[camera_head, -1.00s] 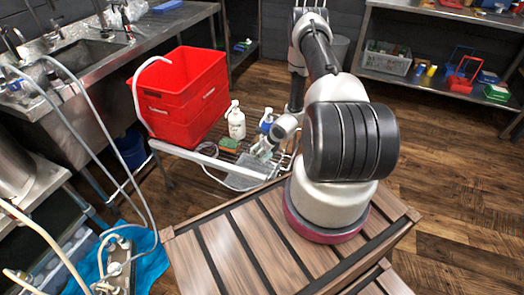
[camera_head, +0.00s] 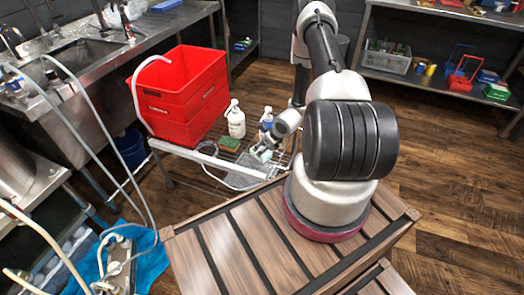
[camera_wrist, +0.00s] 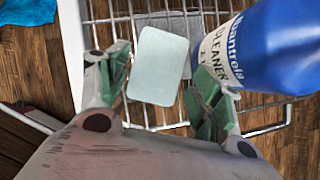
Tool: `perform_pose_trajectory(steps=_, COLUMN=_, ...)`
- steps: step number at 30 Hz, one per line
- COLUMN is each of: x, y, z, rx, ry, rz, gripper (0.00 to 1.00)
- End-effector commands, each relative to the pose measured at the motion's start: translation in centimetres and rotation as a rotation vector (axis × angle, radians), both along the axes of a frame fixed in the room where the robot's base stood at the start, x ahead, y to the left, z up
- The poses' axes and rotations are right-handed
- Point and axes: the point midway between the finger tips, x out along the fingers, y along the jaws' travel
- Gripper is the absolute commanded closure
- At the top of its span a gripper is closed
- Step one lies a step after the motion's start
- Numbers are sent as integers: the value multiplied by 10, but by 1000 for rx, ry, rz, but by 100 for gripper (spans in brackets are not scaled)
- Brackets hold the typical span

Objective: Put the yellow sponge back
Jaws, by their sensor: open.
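My gripper (camera_head: 263,152) is open over the wire rack beside the red crates. In the wrist view its green-padded fingers (camera_wrist: 162,86) stand apart on either side of a pale, whitish-green rounded block (camera_wrist: 158,66). I cannot tell whether the fingers touch this block. A sponge with a green top and an orange-yellow edge (camera_head: 229,143) lies on the rack, left of my gripper. No plainly yellow sponge shows in the wrist view, and I cannot tell whether the pale block is a sponge.
A blue cleaner bottle (camera_wrist: 275,45) is close to the right finger; it also shows in the head view (camera_head: 266,120). A white bottle (camera_head: 236,122) and red crates (camera_head: 180,105) stand on the wire rack (camera_head: 205,178). A slatted wooden top (camera_head: 225,250) is in front.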

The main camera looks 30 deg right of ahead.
Motion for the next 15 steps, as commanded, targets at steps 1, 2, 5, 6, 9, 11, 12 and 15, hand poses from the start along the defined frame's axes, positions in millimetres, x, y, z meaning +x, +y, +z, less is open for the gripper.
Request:
perform_pose_trajectory(steps=1, x=-5, y=-3, z=12, rx=-1, ry=-1, rz=-2, gripper=34)
perform_pose_trajectory(steps=2, x=-9, y=-3, z=19, rx=0, ry=-1, rz=-1, gripper=34)
perform_pose_trajectory(steps=5, x=-20, y=-7, z=39, rx=-1, ry=-1, rz=-2, gripper=34)
perform_pose_trajectory(steps=6, x=-24, y=-8, z=46, rx=0, ry=0, rz=-2, gripper=34)
perform_pose_trajectory(steps=9, x=-32, y=-10, z=62, rx=-1, ry=-1, rz=-2, gripper=34)
perform_pose_trajectory(steps=11, x=-37, y=-11, z=69, rx=0, ry=-1, rz=0, gripper=34)
perform_pose_trajectory(steps=12, x=-38, y=-11, z=73, rx=0, ry=-1, rz=1, gripper=34)
perform_pose_trajectory(steps=15, x=-42, y=-12, z=78, rx=1, ry=0, rz=0, gripper=34)
